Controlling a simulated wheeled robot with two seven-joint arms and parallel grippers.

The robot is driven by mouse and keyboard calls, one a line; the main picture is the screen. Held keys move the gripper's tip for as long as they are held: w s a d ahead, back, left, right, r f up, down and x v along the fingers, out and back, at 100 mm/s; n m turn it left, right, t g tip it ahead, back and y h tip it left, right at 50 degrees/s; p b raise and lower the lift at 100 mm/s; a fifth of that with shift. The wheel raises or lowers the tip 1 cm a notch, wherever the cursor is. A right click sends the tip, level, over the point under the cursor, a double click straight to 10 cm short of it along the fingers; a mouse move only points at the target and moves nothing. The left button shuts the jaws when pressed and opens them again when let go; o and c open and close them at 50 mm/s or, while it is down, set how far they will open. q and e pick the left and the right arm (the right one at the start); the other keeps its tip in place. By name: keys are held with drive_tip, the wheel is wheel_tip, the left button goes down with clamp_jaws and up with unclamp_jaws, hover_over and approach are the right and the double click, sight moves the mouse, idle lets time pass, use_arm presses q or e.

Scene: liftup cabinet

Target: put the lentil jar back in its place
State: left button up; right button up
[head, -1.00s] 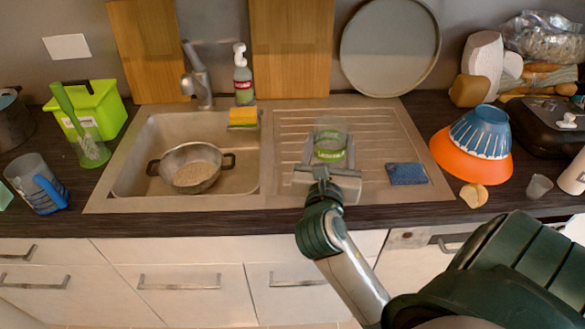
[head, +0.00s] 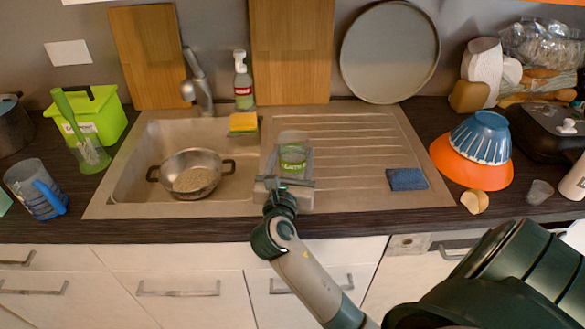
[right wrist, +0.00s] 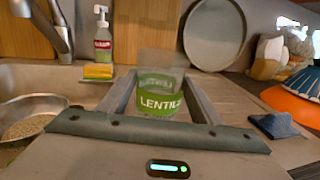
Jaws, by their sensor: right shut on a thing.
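The lentil jar (head: 292,157) is a clear jar with a green label, over the left part of the ribbed drainboard in the head view. In the right wrist view the jar (right wrist: 157,98) stands upright between the fingers, its label reading LENTILS. My right gripper (head: 290,165) is shut on the jar; its fingers flank the jar in the right wrist view (right wrist: 160,100). I cannot tell whether the jar's base touches the drainboard. The jar's place is not evident in these frames. My left gripper is not in view.
A steel colander (head: 191,174) with grains sits in the sink left of the jar. A soap bottle (head: 243,82) and yellow sponge (head: 243,122) stand behind. A blue cloth (head: 407,179) and stacked bowls (head: 475,150) are to the right. The drainboard's (head: 350,150) middle is clear.

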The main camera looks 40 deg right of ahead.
sight(291, 173)
drive_tip(key=shift+f, duration=2)
drive_tip(key=o, duration=1.5)
drive_tip(key=shift+f, duration=0.15)
drive_tip(key=shift+c, duration=0.2)
drive_tip(key=shift+r, duration=0.2)
